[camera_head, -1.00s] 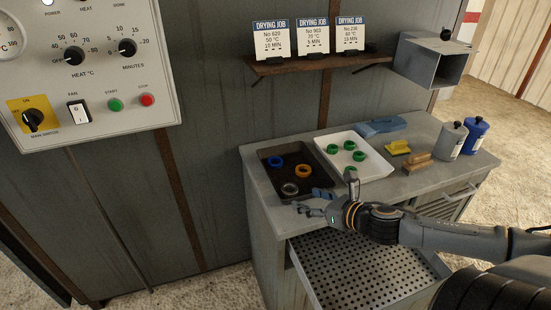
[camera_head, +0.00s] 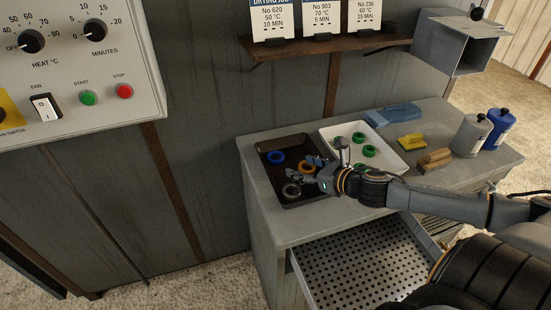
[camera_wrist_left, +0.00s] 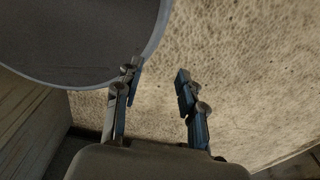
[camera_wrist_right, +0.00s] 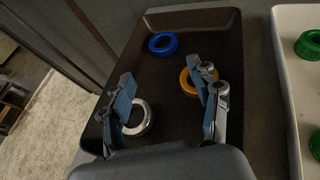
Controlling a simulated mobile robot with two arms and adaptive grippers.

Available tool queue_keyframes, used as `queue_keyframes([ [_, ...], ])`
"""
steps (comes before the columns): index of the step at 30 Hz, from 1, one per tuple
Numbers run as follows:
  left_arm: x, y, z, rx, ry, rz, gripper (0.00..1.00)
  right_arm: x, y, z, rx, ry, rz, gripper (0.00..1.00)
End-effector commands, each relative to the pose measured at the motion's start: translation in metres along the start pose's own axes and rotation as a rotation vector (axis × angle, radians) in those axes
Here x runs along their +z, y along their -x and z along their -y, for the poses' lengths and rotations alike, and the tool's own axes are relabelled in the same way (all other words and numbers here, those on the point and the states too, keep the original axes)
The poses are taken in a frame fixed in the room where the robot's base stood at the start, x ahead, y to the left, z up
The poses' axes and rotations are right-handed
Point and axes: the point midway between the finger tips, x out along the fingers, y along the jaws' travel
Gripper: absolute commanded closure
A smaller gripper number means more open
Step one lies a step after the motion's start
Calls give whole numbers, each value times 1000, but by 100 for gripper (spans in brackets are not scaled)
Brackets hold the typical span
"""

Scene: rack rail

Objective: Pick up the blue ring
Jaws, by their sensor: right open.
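The blue ring (camera_head: 277,157) lies flat in the dark tray (camera_head: 265,147), near its far left part. In the right wrist view the blue ring (camera_wrist_right: 163,43) is ahead of my fingers and nothing touches it. My right gripper (camera_head: 303,173) is open and empty above the tray, to the right of and nearer than the blue ring. In the right wrist view its fingers (camera_wrist_right: 168,88) partly cover a silver ring (camera_wrist_right: 139,117) and an orange ring (camera_wrist_right: 192,82). My left gripper (camera_wrist_left: 157,82) is open and empty in its wrist view, over the floor, away from the bench.
A white tray (camera_head: 399,166) with several green rings stands right of the dark tray. A yellow block (camera_head: 410,142), a wooden-handled brush (camera_head: 435,159) and two bottles (camera_head: 471,134) are farther right. A perforated drawer (camera_head: 350,270) stands open below. A shelf (camera_head: 331,46) hangs above.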

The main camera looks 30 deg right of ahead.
Motion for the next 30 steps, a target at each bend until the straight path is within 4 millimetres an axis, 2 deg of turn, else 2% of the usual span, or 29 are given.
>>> queue_keyframes([
  [5,2,0,2,-2,0,3,60,2,-18,0,-1,-3,4,38],
  [15,-20,4,-2,3,2,-30,60,2,-49,0,-1,-4,1,38],
  [23,-18,10,-4,4,3,-26,60,4,-61,1,1,-4,1,38],
  [30,-14,21,-4,5,2,-19,60,7,-93,3,0,-5,1,38],
])
